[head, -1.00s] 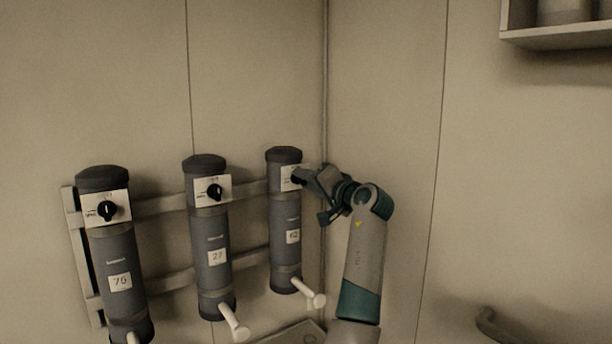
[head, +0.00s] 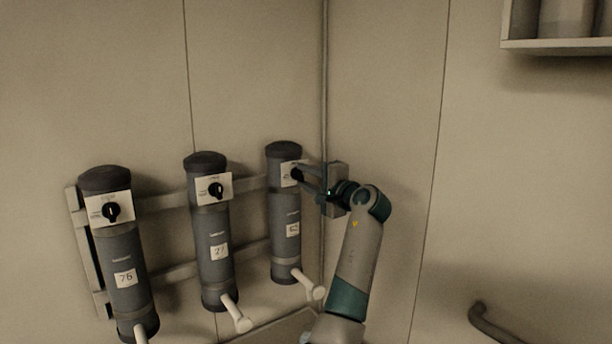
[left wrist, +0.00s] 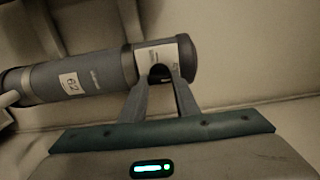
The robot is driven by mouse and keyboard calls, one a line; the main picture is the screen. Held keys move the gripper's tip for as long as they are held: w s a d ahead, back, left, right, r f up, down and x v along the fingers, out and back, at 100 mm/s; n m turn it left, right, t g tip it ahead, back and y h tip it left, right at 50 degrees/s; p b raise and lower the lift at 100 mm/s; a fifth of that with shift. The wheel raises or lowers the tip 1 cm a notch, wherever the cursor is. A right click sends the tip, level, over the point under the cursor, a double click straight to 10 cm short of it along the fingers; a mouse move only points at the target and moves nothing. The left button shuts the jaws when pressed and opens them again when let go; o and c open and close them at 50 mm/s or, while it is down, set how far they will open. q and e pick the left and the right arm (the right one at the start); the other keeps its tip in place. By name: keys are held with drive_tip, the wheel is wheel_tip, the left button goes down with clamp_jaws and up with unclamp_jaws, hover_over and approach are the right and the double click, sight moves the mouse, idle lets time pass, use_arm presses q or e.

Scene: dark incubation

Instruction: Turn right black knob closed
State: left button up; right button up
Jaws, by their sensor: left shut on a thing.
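The right black knob (head: 297,174) sits on a white plate near the top of the rightmost dark grey cylinder (head: 286,215), labelled 62. My left gripper (head: 301,178) reaches it from the right, with its two fingers around the knob. In the left wrist view the cylinder (left wrist: 105,72) lies sideways, and the fingertips (left wrist: 160,80) are shut on the dark knob (left wrist: 159,71) in front of the white plate. The fingers partly hide the knob, so its pointer direction cannot be read. My right gripper is not in view.
Two similar cylinders, 27 (head: 214,270) and 76 (head: 124,250), stand to the left with their own black knobs. White handles (head: 307,284) stick out at the cylinder bottoms. A wall corner is close behind my gripper. A shelf (head: 560,46) is at upper right.

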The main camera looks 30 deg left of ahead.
use_arm(q)
drive_tip(key=o, duration=1)
drive_tip(key=shift+w, duration=0.1)
drive_tip(key=shift+o, duration=0.2)
drive_tip(key=shift+d, duration=0.15)
drive_tip(key=b+v, duration=0.7)
drive_tip(key=v, duration=1)
drive_tip(key=shift+f, duration=0.1)
